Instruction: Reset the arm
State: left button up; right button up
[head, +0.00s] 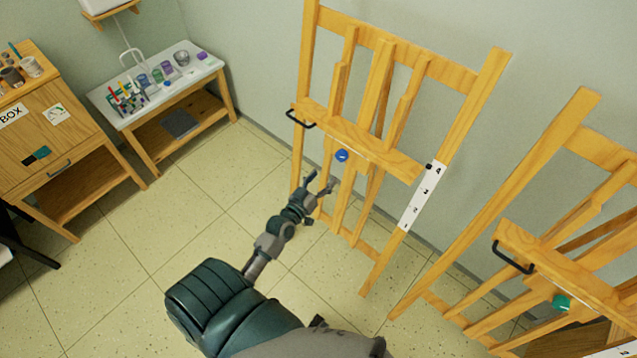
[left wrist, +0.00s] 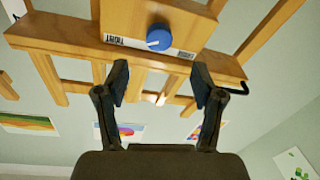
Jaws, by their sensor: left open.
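My left arm reaches from the bottom of the head view toward a wooden easel (head: 384,70). My left gripper (head: 320,184) is open, with nothing between its fingers, in front of the easel and just below and left of its blue knob (head: 342,156). In the left wrist view the two fingers of the gripper (left wrist: 162,85) stand apart. The blue knob (left wrist: 159,38) sits on a wooden block beyond them, with a white printed label (left wrist: 125,41) beside it. The fingers look apart from the knob. My right gripper does not show in either view.
A second easel (head: 560,250) with a green knob (head: 562,302) stands at the right. A white-topped table (head: 205,68) with jars and a wooden cabinet (head: 60,128) are at the left. A numbered white strip (head: 422,196) is on the first easel. The tiled floor (head: 150,235) between is clear.

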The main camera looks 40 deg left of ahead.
pick_arm(q)
jog(key=shift+s, duration=1.15)
jog(key=s+d+f+m+g, duration=0.1)
jog(key=s+d+f+g, duration=0.2)
jog(key=f, duration=0.8)
jog(key=s+f+g, duration=0.3)
jog(key=s+f, duration=0.1)
jog(key=f, duration=0.8)
jog(key=s+d+f+m+g, duration=0.15)
jog(key=s+f, duration=0.25)
jog(key=f, duration=0.7)
jog(key=s+d+f+m+g, duration=0.1)
jog(key=s+d+f+g, duration=0.1)
jog(key=s+f, duration=0.4)
jog(key=s+d+f+m+g, duration=0.1)
jog(key=s+f+g, duration=0.3)
jog(key=s, duration=1.1)
jog(key=s+d+f+m+g, duration=0.1)
jog(key=s+d+f+g, duration=0.2)
jog(key=s+f, duration=0.5)
jog(key=shift+s+d+f+h, duration=0.3)
jog(key=shift+s+f, duration=0.05)
jog(key=shift+s, duration=0.9)
jog(key=shift+g, duration=0.25)
